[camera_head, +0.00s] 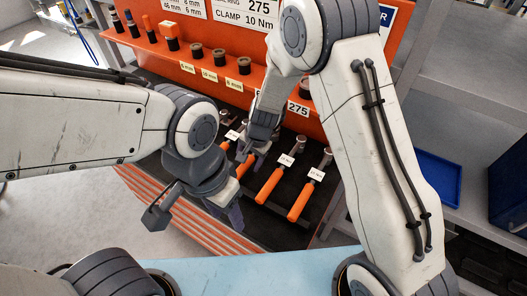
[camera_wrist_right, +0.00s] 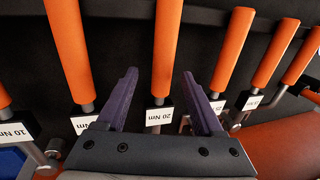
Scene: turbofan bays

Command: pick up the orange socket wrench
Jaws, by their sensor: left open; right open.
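Several orange-handled socket wrenches (camera_head: 270,186) lie side by side on a dark surface, with white labels near their heads. My right gripper (camera_head: 252,150) is open over this row and partly hides some wrenches. In the right wrist view, its open purple fingers (camera_wrist_right: 158,73) stand on either side of the wrench (camera_wrist_right: 165,45) labelled 20 Nm; whether they touch it cannot be told. Other orange wrenches (camera_wrist_right: 234,46) lie on both sides. My left gripper (camera_head: 195,212) is open and empty, lower and nearer, in front of the row.
An orange rack (camera_head: 225,75) with sockets and size labels stands behind the wrenches. A blue tray (camera_head: 438,178) lies on a grey shelf at the right. A light-blue surface (camera_head: 260,272) is at the bottom. Grey floor (camera_head: 75,205) shows at the left.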

